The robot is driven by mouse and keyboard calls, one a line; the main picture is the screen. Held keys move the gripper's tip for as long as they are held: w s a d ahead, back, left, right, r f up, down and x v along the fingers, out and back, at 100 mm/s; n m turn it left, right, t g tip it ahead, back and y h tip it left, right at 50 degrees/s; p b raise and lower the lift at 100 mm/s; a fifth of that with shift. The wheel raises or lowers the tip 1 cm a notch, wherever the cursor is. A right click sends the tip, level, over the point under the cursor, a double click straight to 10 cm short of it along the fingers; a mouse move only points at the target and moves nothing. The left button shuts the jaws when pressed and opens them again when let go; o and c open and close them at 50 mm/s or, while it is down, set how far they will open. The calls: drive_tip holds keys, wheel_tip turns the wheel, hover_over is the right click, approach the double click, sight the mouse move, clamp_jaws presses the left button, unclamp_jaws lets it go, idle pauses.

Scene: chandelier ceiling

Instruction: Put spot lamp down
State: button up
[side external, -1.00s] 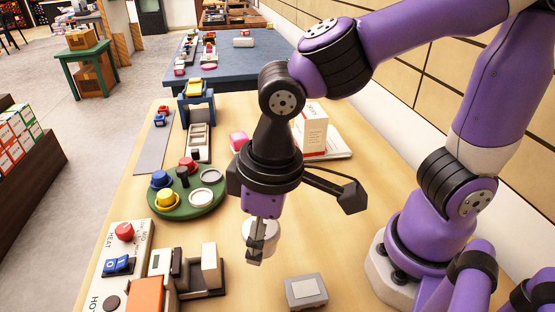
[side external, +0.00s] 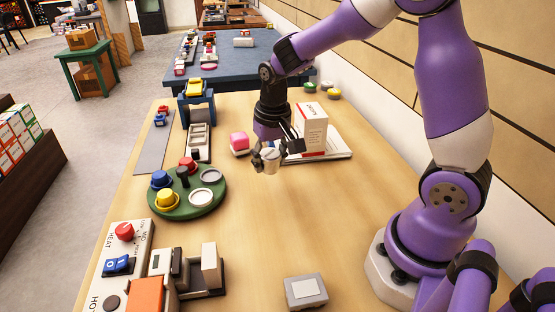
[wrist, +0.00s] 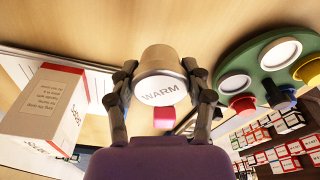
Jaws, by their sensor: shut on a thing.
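The spot lamp (side external: 271,161) is a small pale, silvery cylinder. Its white face, marked "WARM", shows in the wrist view (wrist: 162,91). My gripper (side external: 268,158) is shut on it, with one finger on each side in the wrist view (wrist: 162,88). The lamp is over the middle of the wooden table, to the right of the round green tray (side external: 181,208) and apart from it. The tray bears a red, a blue and a yellow knob-like piece and two pale discs. The lamp's height above the table is hard to tell.
A pink block (side external: 239,142) is just left of my gripper. A white box (side external: 311,128) on a flat white stack (side external: 330,147) is close on the right. A control panel (side external: 122,262) and a grey box (side external: 306,291) are nearer the front. The table's centre is clear.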

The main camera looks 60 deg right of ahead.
sight(272, 184)
drive_tip(key=shift+w+d+f, duration=0.25)
drive_tip(key=shift+d+f, duration=0.25)
drive_tip(key=shift+d, duration=0.2)
drive_tip(key=shift+f, duration=1.95)
drive_tip(key=shift+f, duration=0.15)
drive_tip(key=o, duration=1.2)
